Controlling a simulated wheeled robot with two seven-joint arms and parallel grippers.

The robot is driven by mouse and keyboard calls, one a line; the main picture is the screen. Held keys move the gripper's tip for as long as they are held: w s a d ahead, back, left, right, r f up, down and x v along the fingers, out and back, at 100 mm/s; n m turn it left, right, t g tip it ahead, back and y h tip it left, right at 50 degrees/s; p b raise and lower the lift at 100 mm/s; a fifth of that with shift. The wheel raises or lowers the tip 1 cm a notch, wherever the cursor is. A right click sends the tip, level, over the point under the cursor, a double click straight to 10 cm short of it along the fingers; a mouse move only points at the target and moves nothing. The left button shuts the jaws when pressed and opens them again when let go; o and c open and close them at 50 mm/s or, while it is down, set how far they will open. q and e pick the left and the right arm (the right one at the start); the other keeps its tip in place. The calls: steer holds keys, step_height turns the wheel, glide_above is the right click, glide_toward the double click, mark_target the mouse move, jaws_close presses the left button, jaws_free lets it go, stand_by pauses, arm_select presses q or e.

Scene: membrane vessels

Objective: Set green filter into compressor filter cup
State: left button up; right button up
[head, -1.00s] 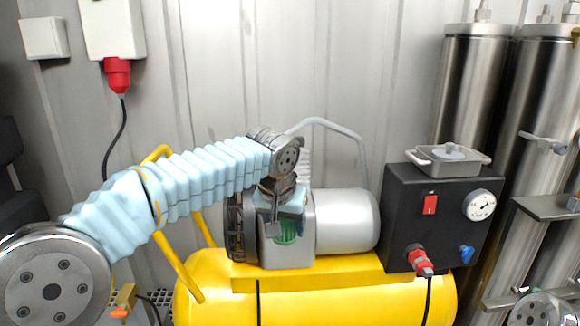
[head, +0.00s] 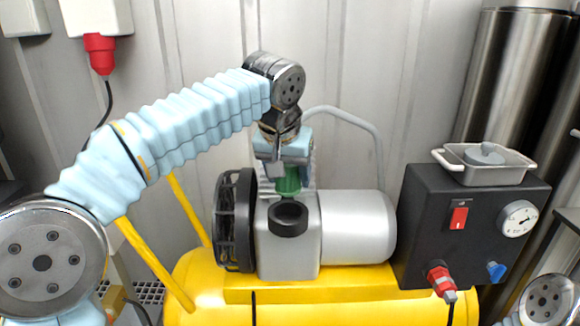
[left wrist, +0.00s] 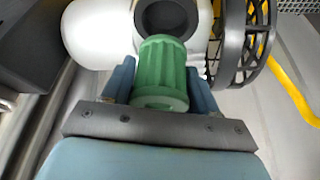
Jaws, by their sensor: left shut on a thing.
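My left gripper (head: 284,172) is shut on the green filter (head: 288,181), a ribbed cylinder. It holds the filter upright above and slightly behind the black filter cup (head: 288,217) on the front of the grey compressor head. In the left wrist view, the filter (left wrist: 162,72) sits between the blue fingers of the gripper (left wrist: 163,85), and the round dark cup opening (left wrist: 166,18) shows just beyond it. I cannot tell whether the filter touches the cup rim. My right gripper is not in view.
The compressor has a yellow tank (head: 340,305), a silver motor (head: 358,228) and a black fan guard (head: 234,220). To the right, a black control box (head: 440,220) carries a grey tray (head: 470,174) with a lidded thing in it. Steel cylinders (head: 500,70) stand behind.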

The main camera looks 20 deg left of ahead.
mark_target(288, 192)
arm_select(q)
steer(key=shift+f, duration=1.1)
step_height(288, 192, down, 2)
steer(key=b, duration=0.2)
steer(key=shift+f+b, duration=0.15)
steer(key=shift+b, duration=0.15)
steer(key=shift+f, duration=0.45)
steer(key=o, duration=1.1)
steer(key=shift+o, duration=0.2)
